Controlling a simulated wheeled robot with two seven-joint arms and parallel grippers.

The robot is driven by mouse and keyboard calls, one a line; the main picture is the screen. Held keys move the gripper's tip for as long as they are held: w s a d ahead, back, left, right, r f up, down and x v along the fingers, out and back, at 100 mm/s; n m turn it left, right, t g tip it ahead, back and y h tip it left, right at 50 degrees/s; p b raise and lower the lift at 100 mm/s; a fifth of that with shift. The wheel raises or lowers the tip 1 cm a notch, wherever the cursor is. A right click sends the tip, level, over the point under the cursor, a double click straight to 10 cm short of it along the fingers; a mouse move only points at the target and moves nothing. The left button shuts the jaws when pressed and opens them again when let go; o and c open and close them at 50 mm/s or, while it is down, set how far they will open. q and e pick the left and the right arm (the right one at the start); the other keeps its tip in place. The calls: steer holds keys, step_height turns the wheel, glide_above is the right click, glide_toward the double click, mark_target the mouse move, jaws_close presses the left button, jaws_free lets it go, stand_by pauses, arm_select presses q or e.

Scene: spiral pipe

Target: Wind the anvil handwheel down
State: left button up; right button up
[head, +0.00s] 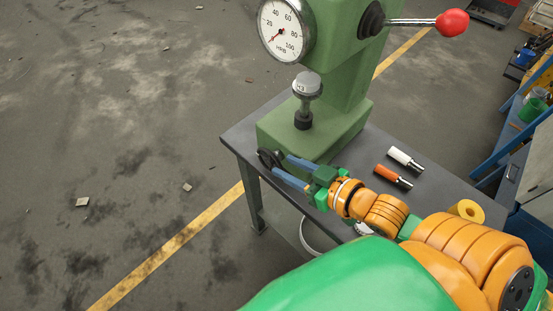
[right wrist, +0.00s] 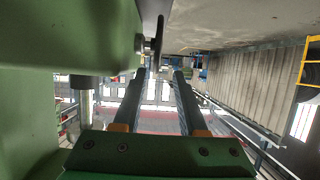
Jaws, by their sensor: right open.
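The green hardness tester (head: 290,135) stands on a grey table. Its black handwheel (head: 268,160) is low on its front and shows nearly edge-on in the right wrist view (right wrist: 155,45). A grey marked round piece (head: 307,84) sits above the dark post (head: 303,120) on the tester's base. My right gripper (head: 282,165) is open, its two blue fingers pointing toward the handwheel. My left gripper is out of view.
A white-handled tool (head: 402,158) and an orange-handled tool (head: 393,176) lie on the table (head: 236,137) right of the tester. A yellow ring (head: 466,210) is near my right arm. A red-knobbed lever (head: 452,22) sticks out at upper right. Floor at left is open.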

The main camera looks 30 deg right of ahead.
mark_target(278, 161)
steer(key=x, duration=0.1)
steer(key=b+x, duration=0.1)
steer(key=x, duration=0.2)
steer(key=shift+d+f+b, duration=0.2)
steer(key=shift+d+b, duration=0.1)
steer(key=shift+d, duration=0.1)
steer(key=shift+w+a, duration=0.35)
steer(key=shift+w, duration=0.05)
steer(key=shift+f, duration=0.1)
jaws_close()
